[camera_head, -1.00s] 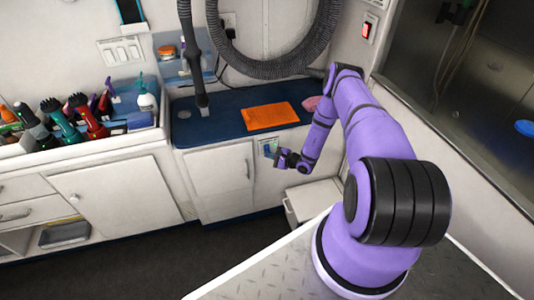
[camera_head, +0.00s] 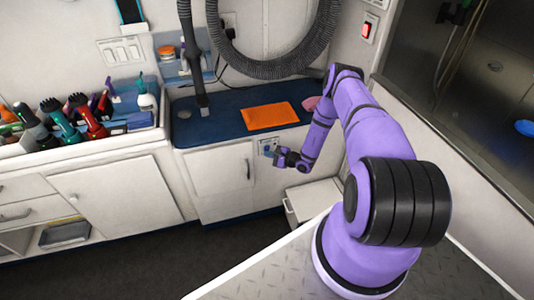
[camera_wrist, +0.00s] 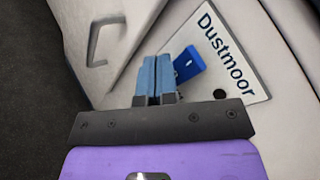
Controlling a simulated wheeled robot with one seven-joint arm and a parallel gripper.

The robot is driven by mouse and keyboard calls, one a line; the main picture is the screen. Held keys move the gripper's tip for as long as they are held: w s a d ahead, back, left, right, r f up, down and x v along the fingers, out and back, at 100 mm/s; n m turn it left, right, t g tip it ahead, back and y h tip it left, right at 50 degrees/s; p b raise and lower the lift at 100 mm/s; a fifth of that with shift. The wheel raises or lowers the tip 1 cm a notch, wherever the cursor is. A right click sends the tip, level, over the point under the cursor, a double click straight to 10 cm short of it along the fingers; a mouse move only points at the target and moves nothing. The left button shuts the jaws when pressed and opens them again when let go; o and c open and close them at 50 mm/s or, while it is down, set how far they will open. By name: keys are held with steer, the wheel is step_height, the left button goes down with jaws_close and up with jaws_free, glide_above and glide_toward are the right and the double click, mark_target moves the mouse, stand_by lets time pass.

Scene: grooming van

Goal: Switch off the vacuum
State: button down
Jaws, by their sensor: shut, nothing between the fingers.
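A pale panel lettered "Dustmoor" (camera_wrist: 242,75) is set in the white cabinet front, with a blue switch lever (camera_wrist: 188,64) on it. In the head view the panel (camera_head: 266,146) is small, below the blue counter. My gripper (camera_wrist: 157,62) is shut and empty, its blue-grey fingers pointing at the panel just left of the lever. In the head view my gripper (camera_head: 276,153) is at the panel and partly covers it. I cannot tell whether the fingers touch the lever, and they hide part of its left side.
A cabinet door handle (camera_wrist: 104,40) is left of my fingers. The blue counter (camera_head: 222,122) above holds an orange cloth (camera_head: 269,116). A low white box (camera_head: 315,198) stands below my forearm. A red lit wall switch (camera_head: 367,31) is at upper right.

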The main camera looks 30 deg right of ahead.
steer(key=shift+s, duration=0.1)
steer(key=shift+s+a+r, duration=0.1)
steer(key=shift+s+a, duration=0.1)
steer(key=shift+s, duration=0.5)
steer(key=shift+s+a+r, duration=0.15)
steer(key=shift+s+a, duration=0.1)
steer(key=shift+s, duration=0.55)
steer(key=shift+s+a+r, duration=0.1)
steer(key=shift+s+a, duration=0.1)
steer(key=shift+s, duration=0.55)
steer(key=shift+s+a+r, duration=0.15)
steer(key=shift+s+a, duration=0.1)
steer(key=shift+s, duration=0.55)
